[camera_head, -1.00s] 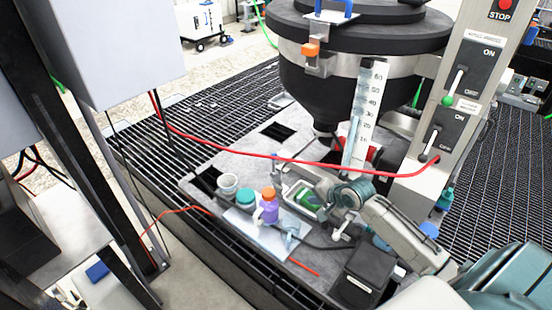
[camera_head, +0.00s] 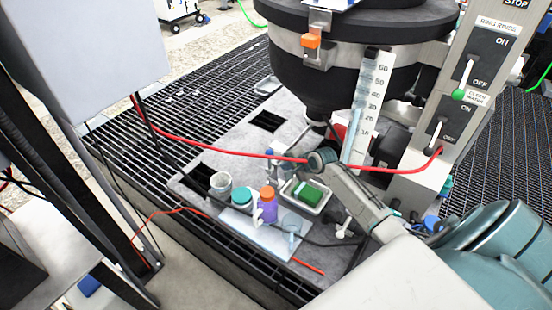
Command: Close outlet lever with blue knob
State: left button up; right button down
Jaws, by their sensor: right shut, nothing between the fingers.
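My right gripper (camera_head: 275,165) is shut and empty. It points left beneath the dark round vessel (camera_head: 335,85), near the red hose, with its wrist to the right. A blue knob (camera_head: 430,222) shows at the right, beside my right arm and below the switch panel. The arm hides what lies around it, so I cannot tell whether it belongs to the outlet lever or how that lever stands. The gripper is well apart from this knob. My left gripper is not in view.
A red hose (camera_head: 215,149) crosses the work area near the gripper. A tray with a green item (camera_head: 308,194), a purple bottle (camera_head: 267,205), a teal-lidded jar (camera_head: 242,197) and a white cup (camera_head: 220,184) stand below. A switch panel (camera_head: 480,75) rises at the right.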

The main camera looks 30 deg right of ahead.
aim_at(270, 162)
jog(key=w, duration=0.1)
jog(key=w+p, duration=0.1)
jog(key=w, duration=0.1)
jog(key=w+a+f, duration=0.1)
jog(key=w, duration=0.1)
jog(key=shift+w, duration=0.1)
dwell(0.4)
